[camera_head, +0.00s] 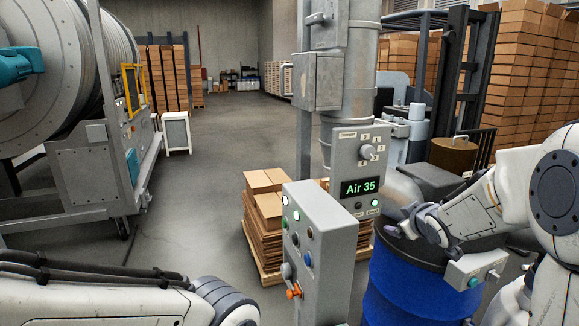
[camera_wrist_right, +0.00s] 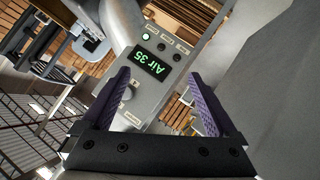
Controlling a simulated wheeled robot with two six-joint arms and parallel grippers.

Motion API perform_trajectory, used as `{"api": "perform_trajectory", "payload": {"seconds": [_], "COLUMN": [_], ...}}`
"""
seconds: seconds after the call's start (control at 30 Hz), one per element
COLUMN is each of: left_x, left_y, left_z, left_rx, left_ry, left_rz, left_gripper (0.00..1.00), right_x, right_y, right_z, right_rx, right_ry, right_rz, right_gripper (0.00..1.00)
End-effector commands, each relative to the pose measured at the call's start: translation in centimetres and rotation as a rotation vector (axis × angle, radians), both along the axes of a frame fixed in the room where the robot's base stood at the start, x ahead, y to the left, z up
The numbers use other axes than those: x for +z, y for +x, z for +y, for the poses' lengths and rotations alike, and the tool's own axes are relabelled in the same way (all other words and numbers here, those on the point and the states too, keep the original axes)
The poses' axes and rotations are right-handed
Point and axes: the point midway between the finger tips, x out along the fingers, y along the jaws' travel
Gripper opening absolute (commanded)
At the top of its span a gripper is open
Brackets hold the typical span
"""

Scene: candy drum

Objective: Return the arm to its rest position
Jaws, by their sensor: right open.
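My right arm (camera_head: 490,205) comes in from the right, bent, with white links and dark joints. My right gripper (camera_head: 394,226) is in front of the blue drum's top, close to the grey panel that reads "Air 35" (camera_head: 346,150). In the right wrist view its two purple-lined fingers (camera_wrist_right: 157,82) stand wide apart with nothing between them. The same panel (camera_wrist_right: 158,45) shows beyond the fingertips, apart from them. My left arm (camera_head: 110,300) lies across the lower left, and its gripper is out of the picture.
A grey button box (camera_head: 320,235) stands in front of the panel. A blue drum (camera_head: 400,292) is below my right forearm. A pallet of cartons (camera_head: 268,215) is behind the box. A large drum machine (camera_head: 75,70) fills the left. Open floor (camera_head: 200,210) lies between.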

Motion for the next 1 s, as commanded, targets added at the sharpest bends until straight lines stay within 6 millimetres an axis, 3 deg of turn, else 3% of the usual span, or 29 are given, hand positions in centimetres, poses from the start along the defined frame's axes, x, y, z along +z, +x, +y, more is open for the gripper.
{"api": "perform_trajectory", "payload": {"seconds": [0.1,0.2,0.3,0.5,0.67,0.8,1.0], "left_x": [0.0,0.0,0.0,0.0,-4.4,-7.6,-11.4], "left_y": [0.0,0.0,0.0,0.0,0.0,0.0,0.0], "left_z": [0.0,0.0,0.0,0.0,0.0,0.0,0.0], "left_rx": [0.000,0.000,0.000,0.000,0.002,0.005,0.008], "left_ry": [0.000,0.000,0.000,0.000,0.001,0.001,0.000], "left_rz": [0.000,0.000,0.000,0.000,0.001,0.001,0.001], "left_gripper": [0.50,0.50,0.50,0.50,0.50,0.50,0.50], "right_x": [-5.6,-9.3,-11.9,-15.1,-17.7,-19.4,-21.2], "right_y": [-6.1,-11.4,-16.1,-24.8,-27.0,-30.3,-35.8], "right_z": [2.8,4.7,6.4,9.5,14.5,18.5,22.3], "right_rx": [-0.134,-0.227,-0.309,-0.447,-0.295,-0.149,0.045], "right_ry": [0.151,0.243,0.317,0.422,0.357,0.286,0.177], "right_rz": [0.220,0.389,0.532,0.774,0.843,0.914,1.006], "right_gripper": [0.94,0.94,0.94,0.94,0.94,0.94,0.94]}}
